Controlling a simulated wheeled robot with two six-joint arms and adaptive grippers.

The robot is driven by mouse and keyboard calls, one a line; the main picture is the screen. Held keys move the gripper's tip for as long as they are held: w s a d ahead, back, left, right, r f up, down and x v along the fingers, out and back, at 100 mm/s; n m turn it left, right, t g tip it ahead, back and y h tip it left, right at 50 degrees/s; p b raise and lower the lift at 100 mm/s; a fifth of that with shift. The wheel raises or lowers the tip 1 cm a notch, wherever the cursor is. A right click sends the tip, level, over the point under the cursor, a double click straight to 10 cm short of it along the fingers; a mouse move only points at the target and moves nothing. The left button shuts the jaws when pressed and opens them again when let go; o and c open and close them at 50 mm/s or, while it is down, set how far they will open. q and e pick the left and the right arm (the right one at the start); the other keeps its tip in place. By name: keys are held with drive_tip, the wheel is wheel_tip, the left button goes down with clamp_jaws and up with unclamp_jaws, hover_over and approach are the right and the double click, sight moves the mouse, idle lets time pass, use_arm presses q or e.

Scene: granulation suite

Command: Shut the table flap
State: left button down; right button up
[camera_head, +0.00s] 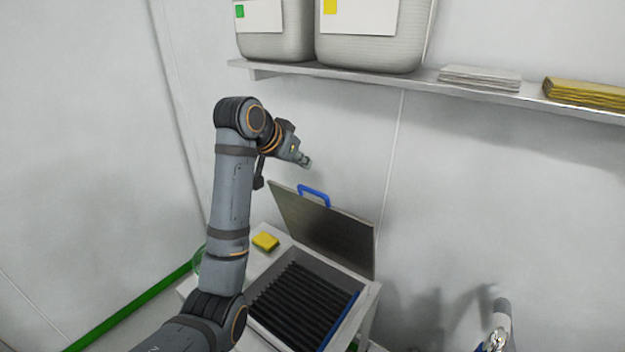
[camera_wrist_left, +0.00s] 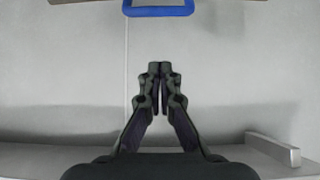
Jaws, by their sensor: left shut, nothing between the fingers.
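The table flap (camera_head: 325,232) stands raised and tilted at the back of a small white table (camera_head: 373,300). A blue handle (camera_head: 314,193) is on its upper edge; the handle also shows at the top of the left wrist view (camera_wrist_left: 158,9). Below the flap is an open recess with black ribs (camera_head: 303,293). My left gripper (camera_head: 306,162) is shut and empty, above the flap and apart from the handle. It also shows in the left wrist view (camera_wrist_left: 160,70). Part of my right arm shows at the lower right; its fingers cannot be made out clearly.
A yellow block (camera_head: 265,241) lies on the table, left of the recess. A wall shelf (camera_head: 385,84) above holds two large containers (camera_head: 362,38), a white stack (camera_head: 480,78) and a yellow stack (camera_head: 588,93). The wall behind the table is close.

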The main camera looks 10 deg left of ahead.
sight(311, 189)
use_arm(q)
drive_tip(key=w+f+p, duration=0.1)
drive_tip(key=f+p, duration=0.1)
drive_tip(key=w+d+f+p, duration=0.1)
drive_tip(key=f+p, duration=0.1)
drive_tip(key=f, duration=0.1)
drive_tip(key=w+f+p, duration=0.2)
drive_tip(key=p, duration=0.1)
drive_tip(key=shift+d+f, duration=0.2)
drive_tip(key=shift+d, duration=0.1)
drive_tip(key=shift+s+a+f, duration=0.15)
drive_tip(key=shift+s, duration=0.2)
drive_tip(key=shift+w+f, duration=0.1)
drive_tip(key=shift+w, duration=0.05)
